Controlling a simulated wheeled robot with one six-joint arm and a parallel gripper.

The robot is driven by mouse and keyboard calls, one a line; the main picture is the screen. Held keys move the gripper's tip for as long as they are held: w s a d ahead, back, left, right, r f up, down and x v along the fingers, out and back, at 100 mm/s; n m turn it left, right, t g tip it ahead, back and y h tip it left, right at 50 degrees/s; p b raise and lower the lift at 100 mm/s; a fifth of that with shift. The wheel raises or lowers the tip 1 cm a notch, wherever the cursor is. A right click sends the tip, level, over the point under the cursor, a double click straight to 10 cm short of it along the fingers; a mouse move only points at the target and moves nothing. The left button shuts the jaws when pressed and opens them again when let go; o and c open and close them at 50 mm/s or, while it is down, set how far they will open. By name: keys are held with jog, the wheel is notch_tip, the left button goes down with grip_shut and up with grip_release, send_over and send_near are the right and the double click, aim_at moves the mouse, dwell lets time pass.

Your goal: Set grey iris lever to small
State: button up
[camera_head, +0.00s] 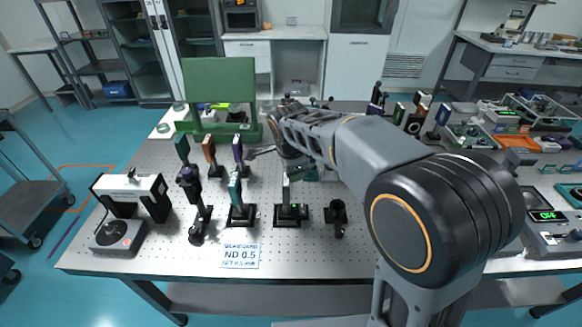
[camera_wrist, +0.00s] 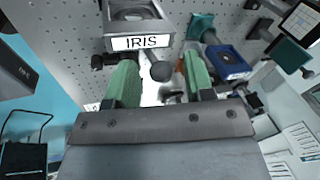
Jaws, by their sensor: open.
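In the wrist view, the grey iris mount (camera_wrist: 133,14) carries a white label reading IRIS (camera_wrist: 140,43). Its short lever ends in a dark round knob (camera_wrist: 161,71). My gripper (camera_wrist: 159,62) is open, with a green fingertip on each side of the knob. Gaps show between the knob and both fingertips, and no contact is clear. In the head view, my gripper (camera_head: 262,152) is partly hidden by my arm, among the optics posts. I cannot pick out the iris lever there.
A blue-fronted mount (camera_wrist: 228,63) and a teal one (camera_wrist: 200,25) stand close to the right fingertip. In the head view, a purple optic (camera_head: 238,148), a brown optic (camera_head: 209,149) and a green panel (camera_head: 218,82) stand nearby.

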jog(key=v, duration=1.3)
jog(key=shift+r, duration=0.4)
jog(key=shift+s, duration=0.1)
